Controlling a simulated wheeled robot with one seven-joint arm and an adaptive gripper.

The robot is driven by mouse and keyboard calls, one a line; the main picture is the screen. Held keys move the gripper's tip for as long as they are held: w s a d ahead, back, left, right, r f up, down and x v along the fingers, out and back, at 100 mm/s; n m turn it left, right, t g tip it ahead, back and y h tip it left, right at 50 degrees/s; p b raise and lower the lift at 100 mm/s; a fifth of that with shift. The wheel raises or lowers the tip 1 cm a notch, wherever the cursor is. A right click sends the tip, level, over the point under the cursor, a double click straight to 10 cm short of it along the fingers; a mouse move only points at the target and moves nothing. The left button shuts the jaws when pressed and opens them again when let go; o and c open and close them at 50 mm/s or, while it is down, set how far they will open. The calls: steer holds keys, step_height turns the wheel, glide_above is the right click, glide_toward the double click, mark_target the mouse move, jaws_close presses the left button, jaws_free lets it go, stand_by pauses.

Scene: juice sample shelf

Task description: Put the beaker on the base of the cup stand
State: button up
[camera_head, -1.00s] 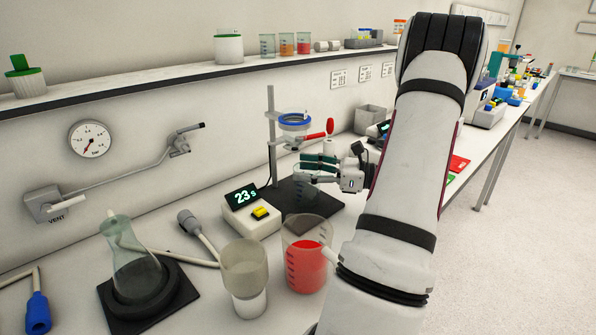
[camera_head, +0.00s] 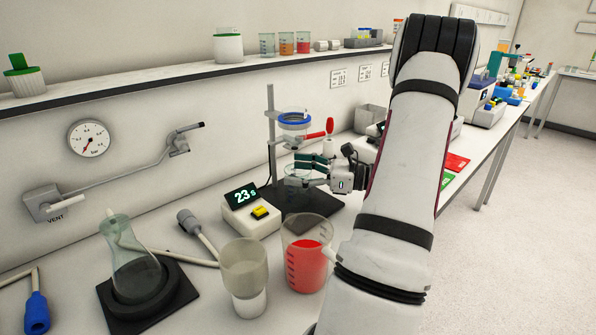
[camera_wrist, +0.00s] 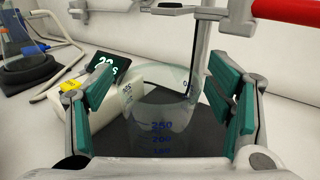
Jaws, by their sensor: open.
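The clear beaker (camera_wrist: 160,125) with blue marks stands upright between my gripper's teal finger pads in the wrist view, with gaps on both sides. It shows faintly in the head view (camera_head: 294,172), partly hidden by the fingers. The cup stand has a grey post (camera_head: 271,130), a blue-rimmed ring (camera_head: 294,118) and a black base (camera_head: 312,206). The base shows under and around the beaker in the wrist view (camera_wrist: 208,135). My gripper (camera_head: 308,170) is open around the beaker, below the ring; it also shows in the wrist view (camera_wrist: 160,105).
A timer reading 23 s (camera_head: 247,212) stands just left of the base. A beaker of red liquid (camera_head: 306,262), a cloudy cup (camera_head: 245,275) and a flask on a black plate (camera_head: 132,265) stand nearer. A red-handled clamp (camera_wrist: 285,10) is close above the fingers.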

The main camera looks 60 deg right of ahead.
steer(key=shift+r, duration=0.2)
steer(key=v, duration=1.2)
